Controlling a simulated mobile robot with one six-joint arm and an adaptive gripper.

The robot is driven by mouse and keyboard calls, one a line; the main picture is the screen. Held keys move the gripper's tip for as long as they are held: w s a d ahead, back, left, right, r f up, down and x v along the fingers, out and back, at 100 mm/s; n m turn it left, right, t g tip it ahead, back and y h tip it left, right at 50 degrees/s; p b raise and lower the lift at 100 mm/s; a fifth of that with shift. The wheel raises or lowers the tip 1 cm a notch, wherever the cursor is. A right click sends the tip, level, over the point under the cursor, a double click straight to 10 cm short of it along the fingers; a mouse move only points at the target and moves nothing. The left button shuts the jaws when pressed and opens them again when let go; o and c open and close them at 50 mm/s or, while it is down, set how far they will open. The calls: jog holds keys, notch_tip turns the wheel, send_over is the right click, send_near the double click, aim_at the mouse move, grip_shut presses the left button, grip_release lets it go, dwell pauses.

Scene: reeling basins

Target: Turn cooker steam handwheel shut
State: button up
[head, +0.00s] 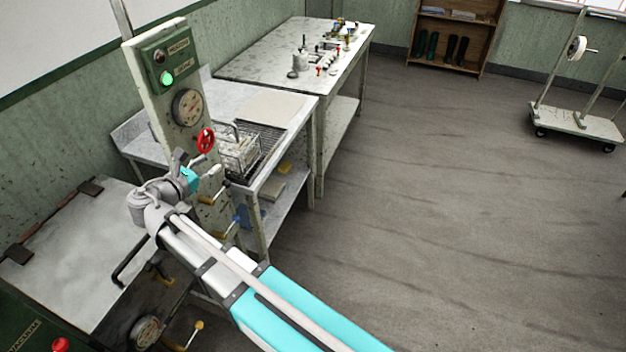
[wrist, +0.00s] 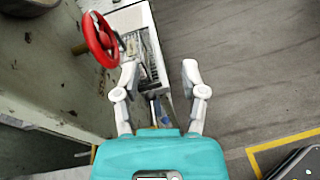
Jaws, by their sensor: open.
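The red handwheel (head: 206,140) is mounted on the side of a pale upright panel (head: 165,95), below a round gauge (head: 188,107). In the wrist view the red handwheel (wrist: 99,40) shows at the upper left, beyond and to the left of the fingertips. My gripper (wrist: 160,72) is open and empty, its two fingers spread over the view of the floor and bench. In the head view my gripper (head: 186,160) is near the panel, close to the wheel and a little left of it. I cannot tell the exact gap. The fingers do not appear to touch the wheel.
Lever handles (head: 212,198) stick out of the panel below the wheel. A metal bench (head: 290,110) with a wire basket (head: 238,150) stands just behind. A lidded metal cooker (head: 75,250) is at the left.

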jog(key=d+f+m+g+p, duration=0.1)
jog(key=d+f+m+g, duration=0.1)
jog(key=d, duration=0.6)
jog(key=w+d+f+m+g+p, duration=0.1)
jog(key=d+f+m+g, duration=0.2)
jog(key=d+m, duration=0.4)
jog(key=d+f+m+g+y+p, duration=0.1)
jog(key=d+m+g, duration=0.3)
jog(key=d, duration=0.7)
jog(key=shift+w+d+f+m+g, duration=0.15)
jog(key=shift+d+f+m+g, duration=0.25)
jog(key=shift+f, duration=0.5)
jog(key=s+d+f+m+g+y, duration=0.2)
jog(key=s+d+m+y, duration=0.1)
jog(key=d+m, duration=0.4)
jog(key=s+d+f+m+g+y, duration=0.2)
jog(key=s+d+m+y, duration=0.2)
jog(key=d+m, duration=0.3)
jog(key=shift+s+d+f, duration=0.3)
jog(key=shift+s, duration=0.6)
